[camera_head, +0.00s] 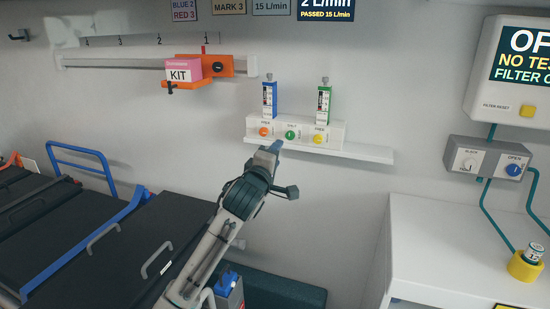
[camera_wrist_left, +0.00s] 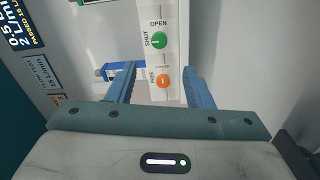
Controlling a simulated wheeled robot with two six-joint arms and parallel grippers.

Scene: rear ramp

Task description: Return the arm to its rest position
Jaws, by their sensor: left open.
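My left arm reaches up from the bottom of the head view, with its gripper (camera_head: 270,147) just below the white valve panel (camera_head: 340,130) on the wall. In the left wrist view this gripper (camera_wrist_left: 159,68) is open, its two blue fingers spread with nothing held between them. An orange knob (camera_wrist_left: 163,81) on the panel shows between the fingers, with a green knob (camera_wrist_left: 158,40) farther up the picture. Whether a finger touches the panel I cannot tell. My right gripper is not in view.
A blue meter (camera_head: 269,97) and a green meter (camera_head: 324,104) stand above the panel. A pink kit box (camera_head: 182,68) sits on an orange carriage on the wall rail. Black stretchers with blue rails (camera_head: 82,165) lie left. A white counter (camera_head: 450,240) stands right.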

